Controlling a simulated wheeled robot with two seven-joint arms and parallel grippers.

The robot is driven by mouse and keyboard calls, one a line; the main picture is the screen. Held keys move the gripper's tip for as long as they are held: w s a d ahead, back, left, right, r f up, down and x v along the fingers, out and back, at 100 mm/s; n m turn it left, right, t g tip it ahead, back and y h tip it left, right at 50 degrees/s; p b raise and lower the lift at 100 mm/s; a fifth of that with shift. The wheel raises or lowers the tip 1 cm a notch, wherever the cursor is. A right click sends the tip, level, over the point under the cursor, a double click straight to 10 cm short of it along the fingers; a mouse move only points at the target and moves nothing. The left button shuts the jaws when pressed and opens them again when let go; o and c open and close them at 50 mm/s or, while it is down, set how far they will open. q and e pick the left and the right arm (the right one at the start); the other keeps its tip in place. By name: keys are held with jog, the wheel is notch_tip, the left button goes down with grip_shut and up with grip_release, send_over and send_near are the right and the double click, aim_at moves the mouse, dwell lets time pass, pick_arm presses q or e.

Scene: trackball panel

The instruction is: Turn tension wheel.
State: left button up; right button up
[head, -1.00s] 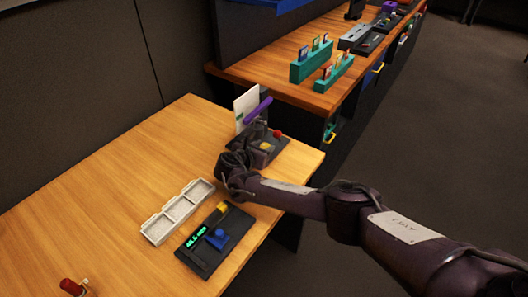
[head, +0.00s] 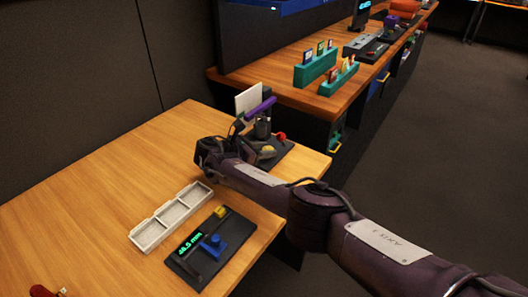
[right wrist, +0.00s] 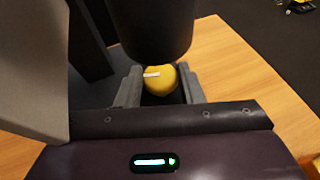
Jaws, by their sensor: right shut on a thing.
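A yellow round wheel (head: 268,151) with a white mark sits on the dark device at the far right corner of the wooden table. I take it for the tension wheel. In the right wrist view the yellow wheel (right wrist: 160,80) lies between the two grey fingers of my right gripper (right wrist: 161,92). The gripper is shut on it, one finger at each side. A dark cylinder hides the wheel's upper part there. In the head view my right gripper (head: 246,152) is just left of the wheel, its fingertips mostly hidden. My left gripper is out of view.
The device also carries a red knob (head: 281,136), a purple bar (head: 260,108) and a white card (head: 248,98). A grey compartment tray (head: 171,216) and a dark panel (head: 220,262) with a green display and blue part (head: 213,246) lie nearer.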

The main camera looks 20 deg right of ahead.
jog(key=shift+f, duration=0.1)
jog(key=o, duration=1)
jog(key=shift+c, duration=0.2)
jog(key=shift+a, duration=0.1)
jog(key=v, duration=0.7)
jog(key=shift+s+a, duration=0.15)
jog(key=shift+a, duration=0.15)
